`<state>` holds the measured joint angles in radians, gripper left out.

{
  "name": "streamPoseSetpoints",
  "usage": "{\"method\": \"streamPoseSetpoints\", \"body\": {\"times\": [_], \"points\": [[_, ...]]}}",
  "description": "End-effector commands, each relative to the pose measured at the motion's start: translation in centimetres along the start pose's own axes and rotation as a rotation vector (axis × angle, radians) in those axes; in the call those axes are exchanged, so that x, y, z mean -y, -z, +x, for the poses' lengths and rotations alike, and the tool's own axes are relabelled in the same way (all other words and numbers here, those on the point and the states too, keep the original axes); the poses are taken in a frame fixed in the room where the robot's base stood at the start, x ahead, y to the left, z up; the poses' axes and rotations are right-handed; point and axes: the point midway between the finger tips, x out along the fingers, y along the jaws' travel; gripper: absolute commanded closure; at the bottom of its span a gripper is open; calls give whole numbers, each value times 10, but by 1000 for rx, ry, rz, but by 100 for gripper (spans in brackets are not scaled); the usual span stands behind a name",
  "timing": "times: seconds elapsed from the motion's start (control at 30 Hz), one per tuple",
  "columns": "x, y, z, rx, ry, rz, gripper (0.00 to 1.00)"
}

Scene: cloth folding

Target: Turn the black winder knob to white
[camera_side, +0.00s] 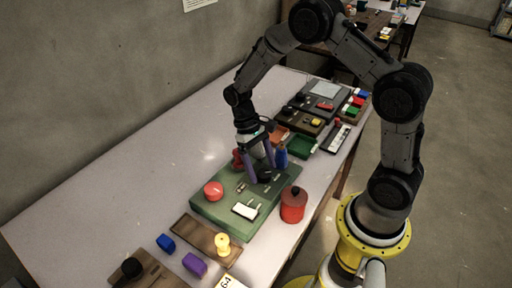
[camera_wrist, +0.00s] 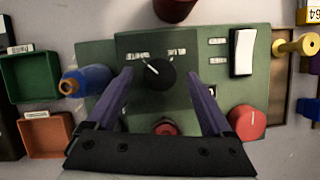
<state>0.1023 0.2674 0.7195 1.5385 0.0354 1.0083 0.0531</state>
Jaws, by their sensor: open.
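The black winder knob (camera_wrist: 157,75) sits on the green panel (camera_wrist: 215,92) in the wrist view. Its white pointer line is tilted up and left, toward the left of two small white labels whose text I cannot read. My gripper (camera_wrist: 160,76) is open, with one purple finger on each side of the knob; I cannot tell whether they touch it. In the side view, my gripper (camera_side: 260,170) points down over the panel (camera_side: 228,213), and the dark knob (camera_side: 264,176) shows by the fingertips.
A blue bottle (camera_side: 281,156) and a red canister (camera_side: 292,206) stand close by. A yellow knob (camera_side: 222,243) is on a brown board.

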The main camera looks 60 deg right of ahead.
Motion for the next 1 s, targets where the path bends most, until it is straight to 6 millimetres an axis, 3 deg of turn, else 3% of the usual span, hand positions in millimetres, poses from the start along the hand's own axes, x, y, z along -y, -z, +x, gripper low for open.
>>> {"method": "streamPoseSetpoints", "body": {"times": [0.5,0.7,1.0], "points": [[0,0,-104,-5,0,0,15],[0,0,-124,-2,0,0,15],[0,0,-129,-1,-1,0,15]]}}
